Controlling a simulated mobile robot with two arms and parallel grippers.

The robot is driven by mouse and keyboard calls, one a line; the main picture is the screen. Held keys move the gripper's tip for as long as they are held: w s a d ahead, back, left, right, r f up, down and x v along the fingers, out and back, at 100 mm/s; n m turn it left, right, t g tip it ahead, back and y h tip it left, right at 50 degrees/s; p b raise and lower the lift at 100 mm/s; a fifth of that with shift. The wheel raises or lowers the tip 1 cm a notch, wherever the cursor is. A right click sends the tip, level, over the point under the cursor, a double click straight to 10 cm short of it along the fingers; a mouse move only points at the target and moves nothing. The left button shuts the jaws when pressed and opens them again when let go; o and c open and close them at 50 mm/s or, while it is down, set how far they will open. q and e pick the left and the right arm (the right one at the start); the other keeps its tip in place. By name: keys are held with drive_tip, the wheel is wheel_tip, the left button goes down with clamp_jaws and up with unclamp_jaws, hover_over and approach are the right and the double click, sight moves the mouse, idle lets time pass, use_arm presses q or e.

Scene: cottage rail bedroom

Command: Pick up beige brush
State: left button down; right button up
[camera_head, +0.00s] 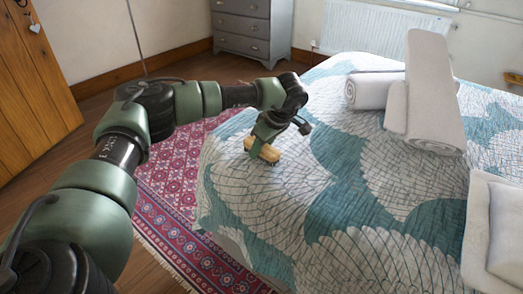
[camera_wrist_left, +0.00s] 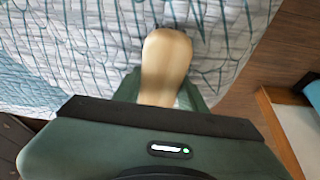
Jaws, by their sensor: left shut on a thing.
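The beige brush (camera_head: 265,151) is on the teal and white bedspread near the bed's left edge. My left gripper (camera_head: 262,143) reaches down over it and is shut on it. In the left wrist view the brush (camera_wrist_left: 166,62) sticks out from between the fingers of my left gripper (camera_wrist_left: 162,90), with the patterned bedspread behind it. Its lower end is hidden by the gripper body. I cannot tell whether the brush touches the bedspread. My right gripper is not in view.
The bed (camera_head: 345,200) fills the right side. Rolled white towels (camera_head: 435,95) lie at its far right, and pale folded cloth (camera_head: 500,235) at the near right. A grey drawer chest (camera_head: 250,28) stands behind. A red patterned rug (camera_head: 165,185) lies left of the bed.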

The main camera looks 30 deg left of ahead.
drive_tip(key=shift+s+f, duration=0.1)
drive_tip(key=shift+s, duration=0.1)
